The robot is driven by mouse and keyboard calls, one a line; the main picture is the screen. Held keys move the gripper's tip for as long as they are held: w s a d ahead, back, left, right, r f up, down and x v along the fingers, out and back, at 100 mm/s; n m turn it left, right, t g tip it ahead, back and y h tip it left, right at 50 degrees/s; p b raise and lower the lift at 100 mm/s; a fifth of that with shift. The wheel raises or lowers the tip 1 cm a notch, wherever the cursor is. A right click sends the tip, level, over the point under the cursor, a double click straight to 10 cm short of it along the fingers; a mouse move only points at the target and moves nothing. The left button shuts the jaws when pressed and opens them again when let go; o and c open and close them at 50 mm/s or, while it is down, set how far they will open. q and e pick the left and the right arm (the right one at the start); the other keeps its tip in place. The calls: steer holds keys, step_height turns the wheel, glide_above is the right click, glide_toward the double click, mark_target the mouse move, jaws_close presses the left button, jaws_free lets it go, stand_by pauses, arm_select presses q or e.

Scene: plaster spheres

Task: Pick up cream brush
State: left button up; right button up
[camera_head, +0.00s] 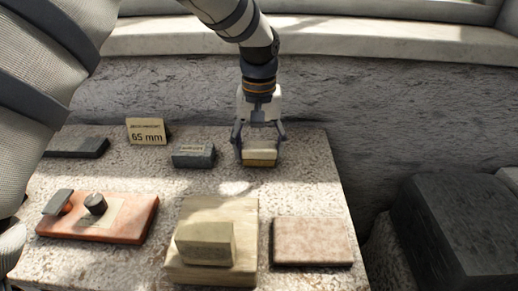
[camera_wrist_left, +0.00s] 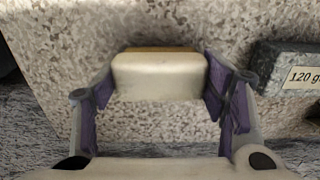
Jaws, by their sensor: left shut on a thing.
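The cream brush (camera_head: 260,155) is a small cream block with a tan-yellow edge, near the back right of the speckled stone table (camera_head: 305,190). My left gripper (camera_head: 259,147) reaches it from above and is shut on it, a finger on each side. In the left wrist view the brush (camera_wrist_left: 160,78) lies between the purple finger pads (camera_wrist_left: 160,88), over the speckled surface. I cannot tell whether it touches the table or hangs just above it. My right gripper is not in view.
Left of the brush are a dark labelled block (camera_head: 194,156), a "65 mm" card (camera_head: 147,131) and a dark slab (camera_head: 77,148). In front are a red board (camera_head: 130,221), a wooden block on a board (camera_head: 206,243) and a pinkish slab (camera_head: 312,241). A wall (camera_head: 400,120) stands behind.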

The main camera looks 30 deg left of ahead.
mark_target(259, 145)
arm_select(q)
step_height(259, 145, up, 3)
steer(key=shift+r, duration=0.15)
steer(key=s+a+r, duration=0.1)
steer(key=a+r, duration=0.1)
steer(key=r, duration=0.1)
steer(key=s+a+r+p, duration=0.1)
steer(key=r, duration=0.1)
steer(key=shift+s+r, duration=0.15)
steer(key=shift+s, duration=0.2)
steer(key=s+a+r+p, duration=0.1)
steer(key=s+a+r, duration=0.3)
steer(key=s+a, duration=0.2)
steer(key=shift+s+a+p, duration=0.3)
steer(key=shift+s+a, duration=0.05)
steer(key=shift+a, duration=0.35)
steer(key=o, duration=0.7)
steer(key=shift+c, duration=0.2)
steer(key=c, duration=0.5)
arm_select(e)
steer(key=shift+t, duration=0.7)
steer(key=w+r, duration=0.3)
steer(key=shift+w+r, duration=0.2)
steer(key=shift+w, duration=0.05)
